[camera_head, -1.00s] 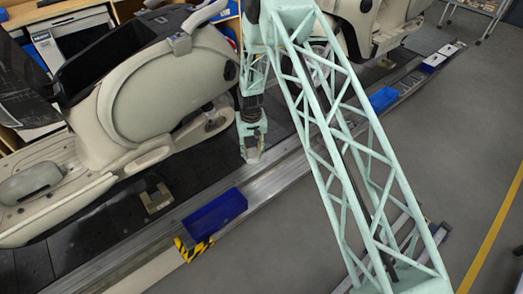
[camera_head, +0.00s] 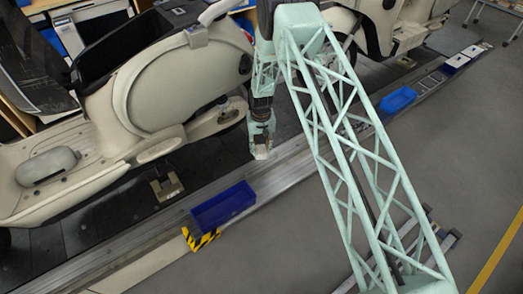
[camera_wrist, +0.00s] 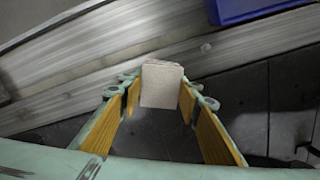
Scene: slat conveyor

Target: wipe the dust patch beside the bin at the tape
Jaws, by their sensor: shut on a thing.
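My gripper (camera_head: 261,150) hangs over the edge of the conveyor, up and right of the dark blue bin (camera_head: 223,207). In the wrist view its two fingers (camera_wrist: 162,84) are shut on a pale beige block (camera_wrist: 162,88), held between the tips above the metal rail strips. The yellow-and-black tape (camera_head: 203,239) lies at the bin's near left corner. The bin's corner also shows at the top right of the wrist view (camera_wrist: 243,9). I cannot make out the dust patch clearly in either view.
A beige scooter body (camera_head: 160,85) stands on the dark slats at left. A small metal bracket (camera_head: 166,187) sits on the slats. A brighter blue bin (camera_head: 397,100) stands farther along the rail (camera_head: 130,240). Grey floor at right is mostly clear.

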